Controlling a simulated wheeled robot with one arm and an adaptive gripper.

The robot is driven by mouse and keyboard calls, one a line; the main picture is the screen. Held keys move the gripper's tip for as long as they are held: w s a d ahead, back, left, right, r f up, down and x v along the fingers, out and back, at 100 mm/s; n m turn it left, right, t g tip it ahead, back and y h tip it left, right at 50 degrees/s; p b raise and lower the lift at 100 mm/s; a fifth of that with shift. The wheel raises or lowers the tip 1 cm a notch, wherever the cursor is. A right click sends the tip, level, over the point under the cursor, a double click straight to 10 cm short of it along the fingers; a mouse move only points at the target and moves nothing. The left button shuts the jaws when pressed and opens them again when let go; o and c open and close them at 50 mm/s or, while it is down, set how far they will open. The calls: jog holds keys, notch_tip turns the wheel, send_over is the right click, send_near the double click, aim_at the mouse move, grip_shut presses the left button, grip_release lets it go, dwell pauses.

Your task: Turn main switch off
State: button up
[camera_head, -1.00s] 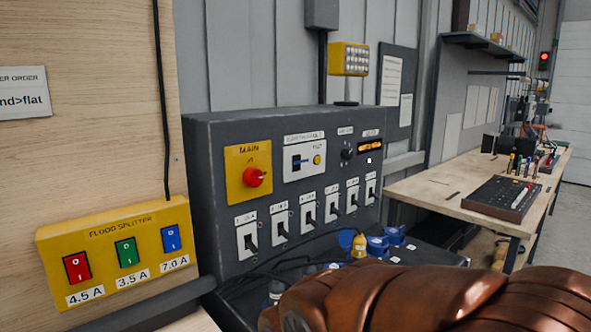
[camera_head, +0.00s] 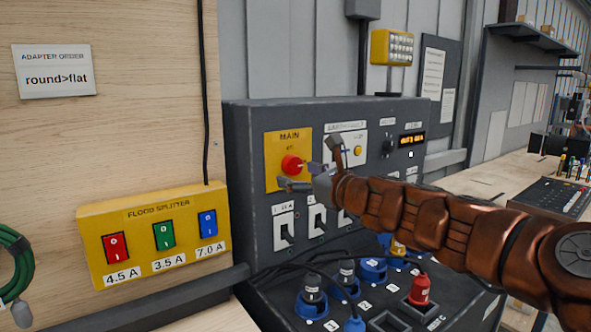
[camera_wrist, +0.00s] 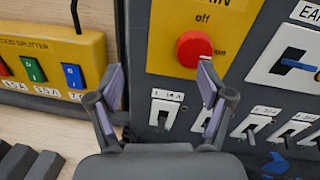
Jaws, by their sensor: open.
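The main switch is a red rotary knob (camera_head: 292,165) on a yellow plate (camera_head: 273,178) labelled MAIN, at the upper left of a dark grey panel. In the wrist view the red knob (camera_wrist: 193,49) sits above and to the right of centre, with "off" printed above it and "on" to its right. My gripper (camera_head: 308,168) is open and empty in front of the panel, close to the right of the knob in the head view. In the wrist view the gripper's (camera_wrist: 162,85) right fingertip is just below the knob. I cannot tell whether it touches.
A row of small breaker switches (camera_head: 284,229) sits below the knob. A yellow flood splitter box (camera_head: 150,271) with red, green and blue switches is at left. Plugs and sockets (camera_head: 372,270) crowd the sloped panel below. A workbench (camera_head: 485,180) stands at right.

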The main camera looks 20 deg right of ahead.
aim_at(295, 165)
jog(key=shift+w+d+m+h, duration=0.25)
jog(key=shift+w+d+m, duration=0.25)
jog(key=shift+w, duration=0.9)
jog(key=shift+w+d+m+h, duration=0.3)
jog(key=shift+w+d+m, duration=0.15)
jog(key=shift+w, duration=0.9)
jog(key=shift+w+d+m+h, duration=0.25)
jog(key=shift+w+d+m, duration=0.25)
jog(key=shift+w, duration=0.9)
jog(key=shift+a, duration=0.1)
jog(key=c, duration=1.1)
jog(key=shift+c, duration=0.2)
